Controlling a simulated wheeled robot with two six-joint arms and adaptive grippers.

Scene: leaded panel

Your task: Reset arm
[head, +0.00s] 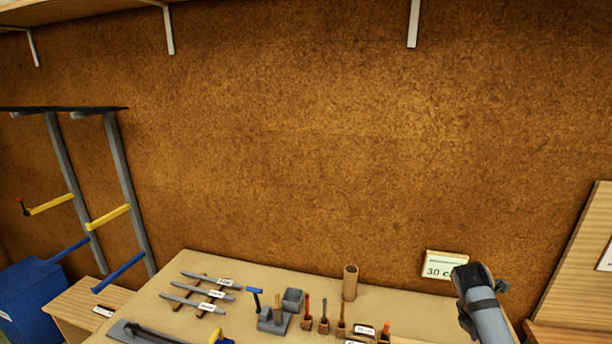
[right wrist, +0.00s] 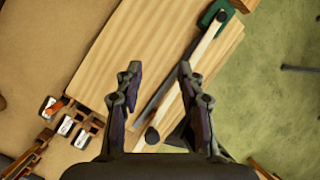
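My right arm shows at the lower right of the head view, with its dark gripper (head: 472,278) in front of the bench's right part. In the right wrist view the right gripper (right wrist: 158,70) has its two fingers spread apart with nothing between them. Beyond the fingers lie a light wooden board (right wrist: 135,45) and a pale strip (right wrist: 203,48) with a green end piece (right wrist: 213,14). I cannot tell the distance to them. My left gripper is not in view.
The workbench (head: 255,262) holds grey bars (head: 195,288), an upright brown tube (head: 350,282) and several small tools in holders. A card (head: 442,266) stands at the back. A blue box (head: 30,300) and wall rack (head: 125,185) are at left. The wall's middle is bare.

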